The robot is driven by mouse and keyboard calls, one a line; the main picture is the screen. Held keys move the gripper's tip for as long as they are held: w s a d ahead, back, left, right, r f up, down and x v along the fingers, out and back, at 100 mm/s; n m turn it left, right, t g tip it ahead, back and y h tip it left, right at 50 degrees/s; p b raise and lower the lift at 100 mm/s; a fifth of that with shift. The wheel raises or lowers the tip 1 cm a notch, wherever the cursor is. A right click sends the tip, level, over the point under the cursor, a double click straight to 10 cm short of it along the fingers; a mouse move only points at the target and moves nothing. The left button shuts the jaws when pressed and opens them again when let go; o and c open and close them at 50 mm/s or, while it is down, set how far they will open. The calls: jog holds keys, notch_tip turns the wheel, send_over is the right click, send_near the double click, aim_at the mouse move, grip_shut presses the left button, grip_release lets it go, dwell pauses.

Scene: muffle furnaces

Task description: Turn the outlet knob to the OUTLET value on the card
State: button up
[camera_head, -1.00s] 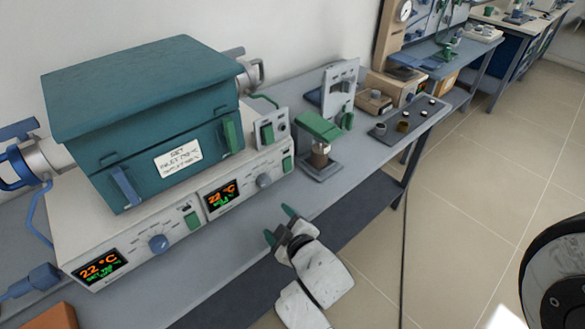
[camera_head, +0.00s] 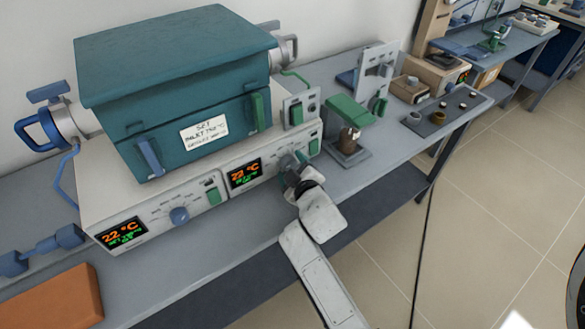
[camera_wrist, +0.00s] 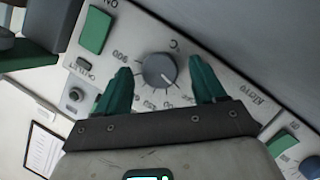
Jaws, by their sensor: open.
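The grey outlet knob (camera_wrist: 159,70) sits on the furnace's pale front panel, with a dark pointer line and a printed scale around it. My gripper (camera_wrist: 160,80) is open, its green fingers on either side of the knob with a gap at each side. In the head view my gripper (camera_head: 291,168) is at the right part of the panel and largely hides the knob. The card (camera_head: 204,131) is on the teal furnace front; its upper lines read SET and INLET, about 750 °C, and its lowest line is too small to read surely. The right display (camera_head: 245,173) shows 22 °C in orange.
A blue knob (camera_head: 179,215) and the left display (camera_head: 122,233) are further left on the panel. A green switch (camera_wrist: 96,30) is near the grey knob. A green-topped stand (camera_head: 348,120) is to the right on the bench. The bench front (camera_head: 235,240) is clear.

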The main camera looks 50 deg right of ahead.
jog(key=shift+w+d+f, duration=0.1)
jog(key=shift+w, duration=0.05)
jog(key=c, duration=1.1)
